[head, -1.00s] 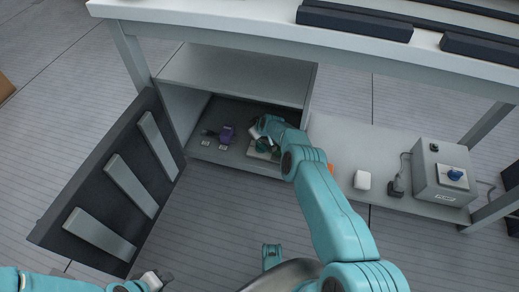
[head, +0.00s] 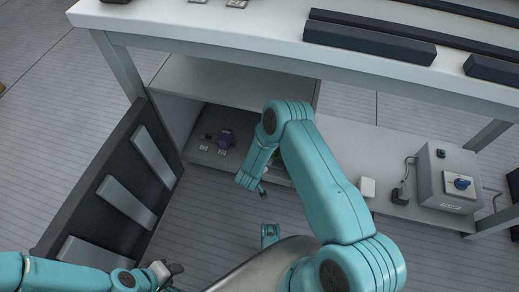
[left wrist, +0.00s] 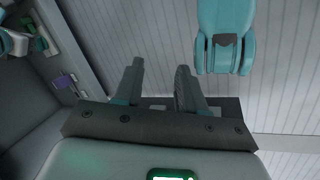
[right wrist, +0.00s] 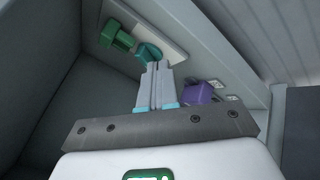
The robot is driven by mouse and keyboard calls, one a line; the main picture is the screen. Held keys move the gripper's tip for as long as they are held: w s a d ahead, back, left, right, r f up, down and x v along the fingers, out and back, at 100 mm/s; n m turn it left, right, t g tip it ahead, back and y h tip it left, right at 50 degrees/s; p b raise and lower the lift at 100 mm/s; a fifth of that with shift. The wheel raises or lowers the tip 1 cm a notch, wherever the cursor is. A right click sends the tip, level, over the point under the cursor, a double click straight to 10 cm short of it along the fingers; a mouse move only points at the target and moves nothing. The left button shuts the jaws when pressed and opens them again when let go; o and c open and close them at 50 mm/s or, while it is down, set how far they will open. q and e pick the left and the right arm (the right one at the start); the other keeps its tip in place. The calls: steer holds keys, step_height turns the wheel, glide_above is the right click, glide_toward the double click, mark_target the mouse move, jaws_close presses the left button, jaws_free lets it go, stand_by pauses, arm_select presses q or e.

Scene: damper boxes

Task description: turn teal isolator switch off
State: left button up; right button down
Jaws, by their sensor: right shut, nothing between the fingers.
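The teal isolator switch (right wrist: 148,53) shows in the right wrist view on a pale plate, beside a green switch (right wrist: 117,36). My right gripper (right wrist: 156,66) is shut and empty, its fingertips right at the teal switch; I cannot tell if they touch. In the head view my right forearm hides the teal switch and most of that gripper.
The open cabinet (head: 235,82) sits under a white bench (head: 240,30). Its dark door (head: 110,185) stands open at left, near my left arm. A grey box with a blue knob (head: 461,184) and a white block (head: 367,187) stand on the low shelf at right.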

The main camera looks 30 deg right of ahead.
steer(key=shift+n, duration=0.3)
steer(key=w+f+b, duration=0.1)
steer(key=f, duration=0.1)
steer(key=w+d+f+b, duration=0.1)
steer(key=w+f+b, duration=0.1)
steer(key=w+d+f+b, duration=0.1)
steer(key=w+f+b, duration=0.1)
steer(key=shift+w+f, duration=0.1)
steer(key=shift+f, duration=0.3)
steer(key=d, duration=0.1)
steer(key=d+b, duration=0.1)
steer(key=d, duration=0.1)
steer(key=shift+w+d+r, duration=0.1)
steer(key=shift+w+r, duration=0.2)
arm_select(q)
steer(key=w+f+t, duration=0.1)
steer(key=w+f, duration=0.3)
steer(key=f, duration=0.2)
steer(key=shift+w+a+t+b, duration=0.25)
steer(key=shift+t+b, duration=0.05)
arm_select(e)
steer(key=shift+d, duration=0.3)
steer(key=shift+d+r, duration=0.1)
steer(key=shift+d, duration=0.05)
